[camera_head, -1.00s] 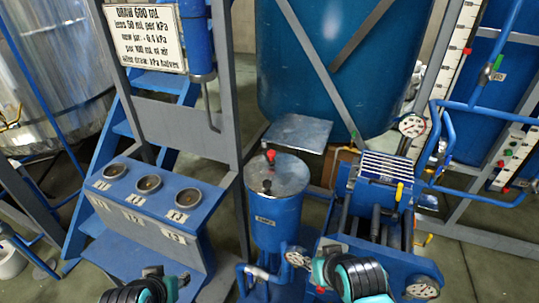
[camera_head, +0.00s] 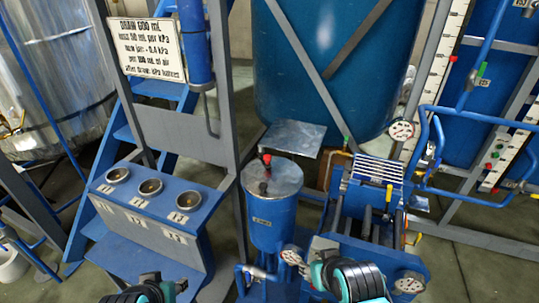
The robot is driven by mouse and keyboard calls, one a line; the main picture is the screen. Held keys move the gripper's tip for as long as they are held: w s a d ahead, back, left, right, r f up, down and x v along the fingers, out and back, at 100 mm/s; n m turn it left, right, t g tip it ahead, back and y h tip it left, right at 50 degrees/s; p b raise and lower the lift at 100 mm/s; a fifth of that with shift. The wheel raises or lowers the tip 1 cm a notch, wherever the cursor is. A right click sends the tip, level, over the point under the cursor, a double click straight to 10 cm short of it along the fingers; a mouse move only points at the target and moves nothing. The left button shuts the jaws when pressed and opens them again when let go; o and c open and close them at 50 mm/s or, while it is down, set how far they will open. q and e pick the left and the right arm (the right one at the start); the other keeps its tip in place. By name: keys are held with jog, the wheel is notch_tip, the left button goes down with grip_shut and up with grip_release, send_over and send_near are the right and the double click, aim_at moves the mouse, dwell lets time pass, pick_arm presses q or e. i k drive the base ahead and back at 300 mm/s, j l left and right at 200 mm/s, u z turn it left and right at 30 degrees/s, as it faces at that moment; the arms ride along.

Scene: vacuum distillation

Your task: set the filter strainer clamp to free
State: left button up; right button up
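A blue cylindrical vessel (camera_head: 272,222) with a silver lid (camera_head: 285,177) stands at the centre; it looks like the filter strainer. A red-tipped knob (camera_head: 267,159) and a dark fitting (camera_head: 264,187) sit on the lid. I cannot tell which part is the clamp or how it is set. My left gripper (camera_head: 178,284) is at the bottom edge, left of the vessel and apart from it. My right gripper (camera_head: 322,268) is lower right of the vessel, in front of the blue rack. The fingers of both are too hidden to read.
A blue rack with rollers (camera_head: 375,225) stands right of the vessel, with a round gauge (camera_head: 401,130) behind it. A panel with three round holders (camera_head: 150,187) is at left. A large blue tank (camera_head: 325,75) and a lettered sign (camera_head: 147,48) are behind.

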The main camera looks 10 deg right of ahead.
aim_at(265, 158)
jog(key=u, duration=0.45)
jog(key=i+l+u, duration=0.15)
jog(key=u, duration=0.15)
jog(key=i+l+u, duration=0.15)
jog(key=u, duration=0.15)
